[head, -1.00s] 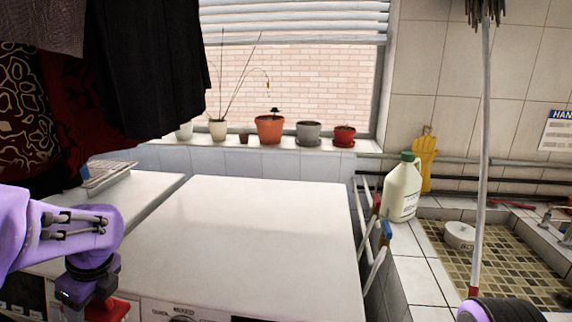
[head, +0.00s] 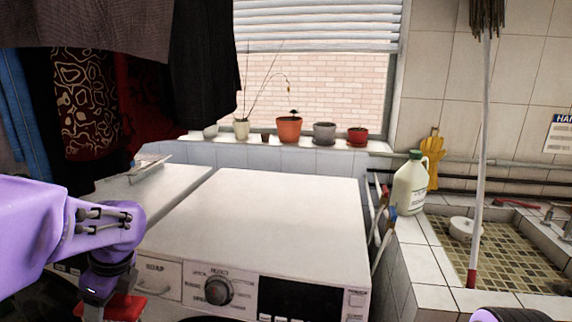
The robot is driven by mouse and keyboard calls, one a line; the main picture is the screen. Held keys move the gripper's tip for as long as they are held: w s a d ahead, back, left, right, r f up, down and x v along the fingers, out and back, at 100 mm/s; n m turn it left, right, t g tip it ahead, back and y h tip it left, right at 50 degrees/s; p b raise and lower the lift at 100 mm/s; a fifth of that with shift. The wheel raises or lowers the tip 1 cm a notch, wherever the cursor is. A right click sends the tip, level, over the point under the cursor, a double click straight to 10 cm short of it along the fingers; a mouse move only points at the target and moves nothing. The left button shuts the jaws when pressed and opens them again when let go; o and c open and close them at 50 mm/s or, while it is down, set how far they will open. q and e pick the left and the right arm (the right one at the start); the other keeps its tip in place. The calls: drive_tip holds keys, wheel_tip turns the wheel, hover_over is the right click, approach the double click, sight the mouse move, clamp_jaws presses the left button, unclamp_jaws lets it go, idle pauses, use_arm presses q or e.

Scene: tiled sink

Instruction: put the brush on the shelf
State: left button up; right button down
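A long-handled brush (head: 483,120) stands upright at the right, bristles up and partly cut off by the top edge. Its pale pole runs down to a red end in front of the tiled sink. I cannot tell whether that end rests on the ledge. A small red tool (head: 516,203) lies on the sink's far ledge; its kind is unclear. My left arm comes in at the left; the dark wrist of my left gripper (head: 105,285) shows low, its fingers not clear, close to a red piece (head: 125,307). Only a bit of my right arm shows at the bottom right. No shelf is clearly identifiable.
A white washing machine (head: 270,215) fills the middle, its top clear. Potted plants stand on the window sill (head: 300,147). A pale jug (head: 410,185) stands at the corner of the sink (head: 445,295). Clothes hang at upper left. A yellow glove (head: 432,160) hangs on the wall.

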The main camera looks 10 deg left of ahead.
use_arm(q)
drive_tip(key=shift+w+d+n, duration=0.15)
drive_tip(key=shift+w+n, duration=0.05)
drive_tip(key=shift+n, duration=0.3)
drive_tip(key=shift+s+d+r+n+g, duration=0.15)
drive_tip(key=shift+r+n+g, duration=0.15)
drive_tip(key=shift+n, duration=0.25)
drive_tip(key=shift+w+d+r+n+g, duration=0.15)
drive_tip(key=shift+n+g, duration=0.15)
drive_tip(key=shift+n, duration=0.25)
drive_tip(key=shift+d+r+n, duration=0.2)
drive_tip(key=shift+d+n, duration=0.1)
drive_tip(key=shift+n, duration=0.4)
drive_tip(key=w+d+f+n+g+h, duration=0.2)
drive_tip(key=w+d+n, duration=0.1)
drive_tip(key=d+n, duration=0.3)
drive_tip(key=w+d+f+n+g+h, duration=0.1)
drive_tip(key=w+d+f+n+h, duration=0.1)
drive_tip(key=d+n, duration=0.3)
drive_tip(key=d+f+n, duration=0.1)
drive_tip(key=d+f, duration=0.6)
drive_tip(key=f, duration=0.2)
drive_tip(key=shift+w+f+b, duration=0.15)
drive_tip(key=shift+b, duration=0.2)
drive_tip(key=shift+d, duration=0.15)
